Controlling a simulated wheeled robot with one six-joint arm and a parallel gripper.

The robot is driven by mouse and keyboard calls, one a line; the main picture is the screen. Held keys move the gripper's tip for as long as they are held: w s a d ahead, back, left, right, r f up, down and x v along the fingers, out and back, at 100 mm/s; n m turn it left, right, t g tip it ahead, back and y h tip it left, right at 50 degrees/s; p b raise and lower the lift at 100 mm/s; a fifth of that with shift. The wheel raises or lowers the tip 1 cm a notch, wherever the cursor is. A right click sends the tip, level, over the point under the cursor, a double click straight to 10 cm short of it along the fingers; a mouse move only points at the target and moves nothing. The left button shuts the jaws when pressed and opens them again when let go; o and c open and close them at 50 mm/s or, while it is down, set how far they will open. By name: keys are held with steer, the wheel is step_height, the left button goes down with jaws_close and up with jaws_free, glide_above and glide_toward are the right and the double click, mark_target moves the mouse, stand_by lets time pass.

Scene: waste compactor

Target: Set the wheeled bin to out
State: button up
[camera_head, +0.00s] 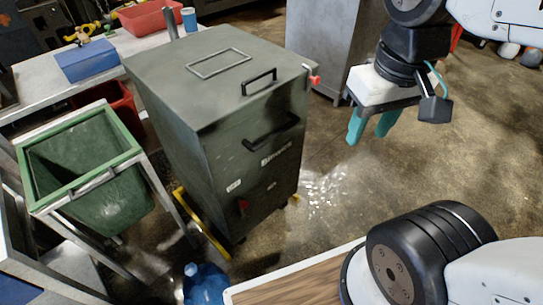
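A dark grey-green waste compactor (205,125) stands upright on the floor at centre left. Its top has a black handle (259,82) near the front edge. Its front face has a second black handle (271,132), with pale labels below it. No separate wheeled bin stands out clearly; the front lower part (262,185) of the compactor may be its face, but I cannot tell. Wheels are barely visible at the base. My gripper (369,132), with teal fingers, is open and empty. It hangs in the air to the right of the compactor, apart from it.
A red knob (315,80) sticks out at the compactor's top right corner. A green open bin (95,185) in a metal frame stands at left. A grey cabinet (335,40) stands behind. Floor at right is clear.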

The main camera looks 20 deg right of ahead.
steer(key=w+a+f+m+g+y, duration=0.2)
steer(key=w+f+g+y, duration=0.15)
steer(key=f, duration=0.35)
steer(key=w+a+f+m+g+y, duration=0.1)
steer(key=w+f+m+g+y, duration=0.15)
steer(key=w+f+y, duration=0.35)
steer(key=m+t+y, duration=0.4)
steer(key=m+t, duration=0.3)
steer(key=t, duration=0.5)
glide_toward(279, 135)
steer(key=s+a+f, duration=0.1)
steer(key=s+a, duration=0.3)
steer(key=a, duration=0.3)
steer(key=w+t, duration=0.1)
steer(key=w, duration=0.2)
steer(key=w+a+f+n+t+h, duration=0.1)
steer(key=w, duration=0.2)
steer(key=w+a+n+t, duration=0.1)
steer(key=w, duration=0.2)
steer(key=shift+w+a+f+t+h, duration=0.2)
steer(key=shift+f+t+h, duration=0.1)
steer(key=shift+t+h, duration=0.1)
